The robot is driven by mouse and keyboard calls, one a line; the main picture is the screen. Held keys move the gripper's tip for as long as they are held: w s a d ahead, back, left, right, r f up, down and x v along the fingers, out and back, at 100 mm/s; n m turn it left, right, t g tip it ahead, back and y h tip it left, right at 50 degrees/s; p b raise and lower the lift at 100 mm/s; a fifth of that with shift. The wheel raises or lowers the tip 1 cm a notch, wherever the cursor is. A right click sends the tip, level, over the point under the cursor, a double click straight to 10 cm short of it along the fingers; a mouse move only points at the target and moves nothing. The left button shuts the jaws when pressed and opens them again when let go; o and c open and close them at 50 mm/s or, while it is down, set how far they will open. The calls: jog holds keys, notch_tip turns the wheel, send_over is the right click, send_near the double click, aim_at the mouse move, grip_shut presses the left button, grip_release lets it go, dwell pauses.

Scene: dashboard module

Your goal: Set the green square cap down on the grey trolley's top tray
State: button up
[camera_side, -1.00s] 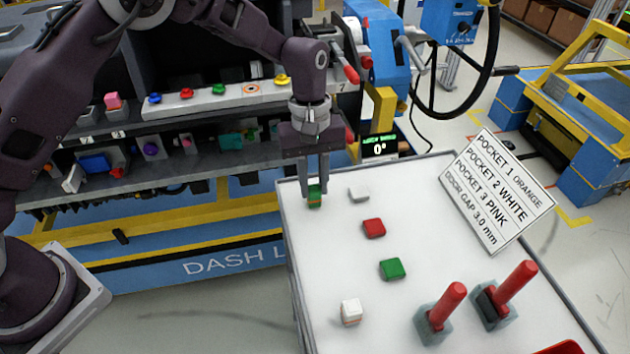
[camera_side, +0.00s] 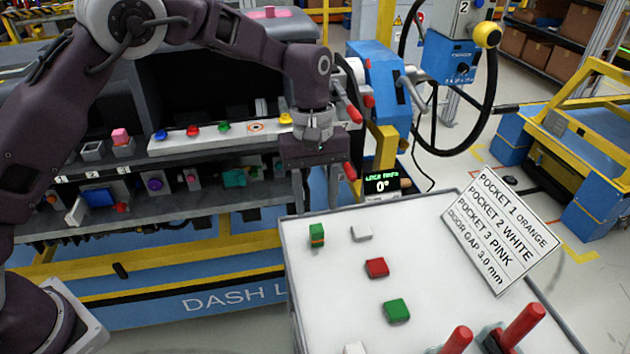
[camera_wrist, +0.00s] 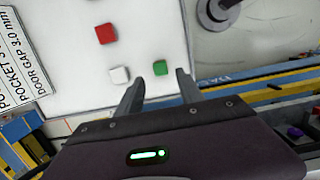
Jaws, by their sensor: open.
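My gripper (camera_side: 318,206) is open and empty above this cap, with a visible gap between fingers and cap in the side view. A second green square piece (camera_side: 397,310) lies nearer the camera on the tray.
A white piece (camera_side: 361,233) and a red piece (camera_side: 377,268) lie beside the cap. Red-handled tools (camera_side: 520,326) stand at the near right. A printed sign (camera_side: 500,230) covers the right edge. A dashboard shelf (camera_side: 190,190) is behind left.

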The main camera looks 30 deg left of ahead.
notch_tip(320, 180, up, 7)
jog(key=shift+w+a+f, duration=0.2)
jog(key=shift+w+a, duration=0.15)
jog(key=shift+a, duration=0.05)
jog(key=s+a+r+m+t, duration=0.3)
jog(key=s+a+r, duration=0.4)
jog(key=s+r, duration=0.4)
jog(key=s+a+m+t, duration=0.2)
jog(key=s+a+m, duration=0.1)
jog(key=s, duration=0.6)
jog(key=s+a+f+m+t+y, duration=0.1)
jog(key=s+a+m, duration=0.2)
jog(key=s, duration=0.6)
jog(key=shift+s+a+f+t, duration=0.2)
jog(key=shift+s+a+t, duration=0.1)
jog(key=shift+a+t, duration=0.1)
